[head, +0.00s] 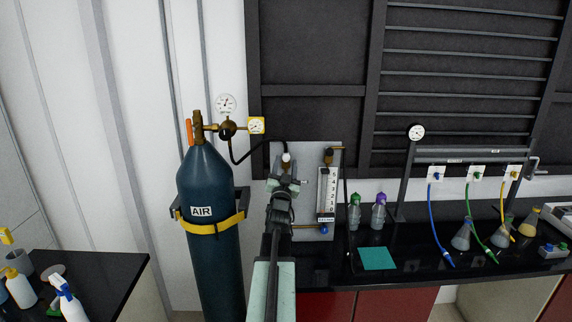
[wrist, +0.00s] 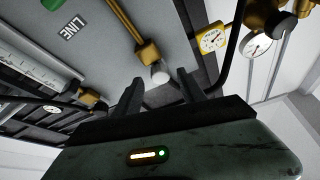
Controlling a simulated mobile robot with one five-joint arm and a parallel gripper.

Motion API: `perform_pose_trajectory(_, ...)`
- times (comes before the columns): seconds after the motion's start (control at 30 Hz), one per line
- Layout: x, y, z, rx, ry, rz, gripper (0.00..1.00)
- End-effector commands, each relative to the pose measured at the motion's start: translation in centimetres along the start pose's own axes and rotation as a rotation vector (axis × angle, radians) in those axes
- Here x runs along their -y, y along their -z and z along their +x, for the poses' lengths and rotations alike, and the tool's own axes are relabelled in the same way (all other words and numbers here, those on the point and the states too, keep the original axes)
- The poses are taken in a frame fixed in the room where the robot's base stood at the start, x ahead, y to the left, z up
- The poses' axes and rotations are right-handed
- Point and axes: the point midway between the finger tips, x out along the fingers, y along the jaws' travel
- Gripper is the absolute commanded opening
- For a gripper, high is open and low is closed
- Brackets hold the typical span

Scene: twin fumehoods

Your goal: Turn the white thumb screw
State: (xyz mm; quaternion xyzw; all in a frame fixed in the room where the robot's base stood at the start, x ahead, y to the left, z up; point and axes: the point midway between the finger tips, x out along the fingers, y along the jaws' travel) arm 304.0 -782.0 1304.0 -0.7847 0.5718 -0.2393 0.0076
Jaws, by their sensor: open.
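The white thumb screw (wrist: 159,73) is a short pale cylinder on the end of a brass block (wrist: 148,52) in the wrist view. In the head view a white knob (head: 287,157) shows just above my gripper (head: 286,176), at the left of the grey flow panel (head: 311,160). In the wrist view my gripper (wrist: 160,83) is open, with dark fingers on either side of the screw in the picture. I see no contact between the fingers and the screw. How deep it sits between them is hard to tell.
A blue AIR cylinder (head: 206,180) with a brass regulator (head: 227,128) stands left of my arm. A black hose (head: 246,158) runs from it towards the panel. A flowmeter tube (head: 326,194) is right of my gripper. Bottles and flasks stand on the right bench.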

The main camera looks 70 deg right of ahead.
Motion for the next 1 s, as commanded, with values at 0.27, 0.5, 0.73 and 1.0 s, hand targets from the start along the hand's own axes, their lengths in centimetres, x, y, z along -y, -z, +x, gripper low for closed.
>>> perform_pose_trajectory(0.27, -0.2, -0.1, -5.8, -0.001, 0.0, 0.001, 0.48)
perform_pose_trajectory(0.5, -0.1, 0.0, -6.2, -0.001, 0.0, 0.001, 0.48)
perform_pose_trajectory(0.73, -0.1, -0.2, -6.2, 0.009, 0.002, -0.106, 0.48)
perform_pose_trajectory(1.0, 2.6, -3.3, -6.9, 0.086, 0.2, -1.155, 0.48)
